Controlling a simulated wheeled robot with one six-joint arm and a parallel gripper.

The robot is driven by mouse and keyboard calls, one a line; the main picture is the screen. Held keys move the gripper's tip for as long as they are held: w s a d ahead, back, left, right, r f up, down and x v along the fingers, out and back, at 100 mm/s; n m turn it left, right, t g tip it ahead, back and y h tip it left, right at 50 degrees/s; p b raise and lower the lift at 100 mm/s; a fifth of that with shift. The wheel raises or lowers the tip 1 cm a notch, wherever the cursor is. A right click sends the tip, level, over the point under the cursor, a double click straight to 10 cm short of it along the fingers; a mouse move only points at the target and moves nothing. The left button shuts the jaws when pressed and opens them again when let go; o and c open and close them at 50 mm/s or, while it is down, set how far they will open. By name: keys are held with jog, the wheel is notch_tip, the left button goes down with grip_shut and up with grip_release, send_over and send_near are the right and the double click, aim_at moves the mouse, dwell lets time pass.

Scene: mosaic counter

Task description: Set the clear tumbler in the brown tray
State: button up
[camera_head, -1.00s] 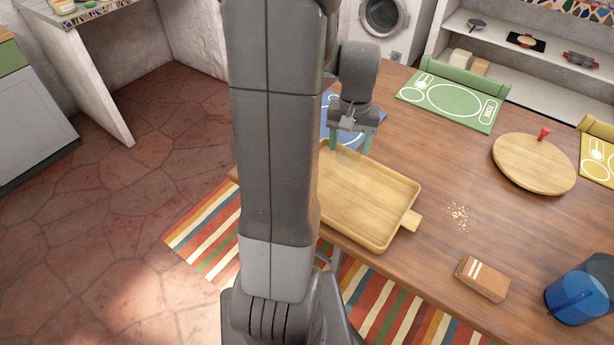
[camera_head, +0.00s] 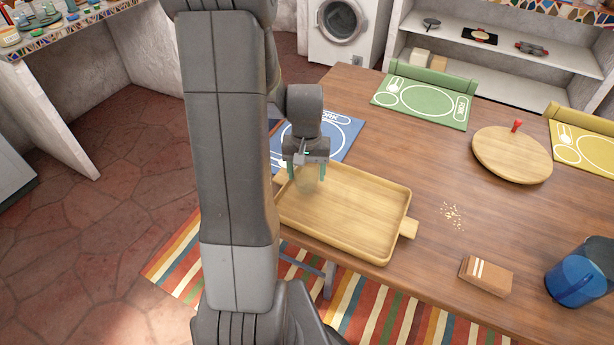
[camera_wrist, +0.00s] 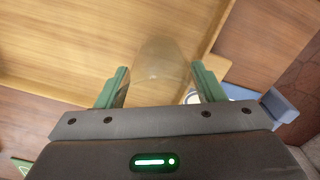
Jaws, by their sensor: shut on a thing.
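The brown tray (camera_head: 350,212) is a shallow wooden tray with raised rims and end handles, lying on the table. My gripper (camera_head: 307,177) is over the tray's back left part. It is shut on the clear tumbler (camera_head: 306,182), which is see-through and faint. In the wrist view the tumbler (camera_wrist: 160,70) shows between the two green fingers, with the tray's bare floor (camera_wrist: 60,50) behind it. I cannot tell whether the tumbler's base touches the tray. My arm hides the tray's left end in the head view.
A blue placemat (camera_head: 335,140) lies behind the tray, and a green one (camera_head: 425,100) farther back. A round board (camera_head: 510,155), crumbs (camera_head: 452,215), a brown block (camera_head: 487,276) and a blue bucket (camera_head: 575,285) are to the right.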

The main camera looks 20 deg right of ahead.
jog(key=shift+f, duration=0.85)
jog(key=shift+f, duration=0.2)
jog(key=o, duration=1.2)
jog(key=shift+r, duration=0.1)
notch_tip(320, 180, up, 12)
jog(key=shift+r+p, duration=0.15)
jog(key=shift+p, duration=0.25)
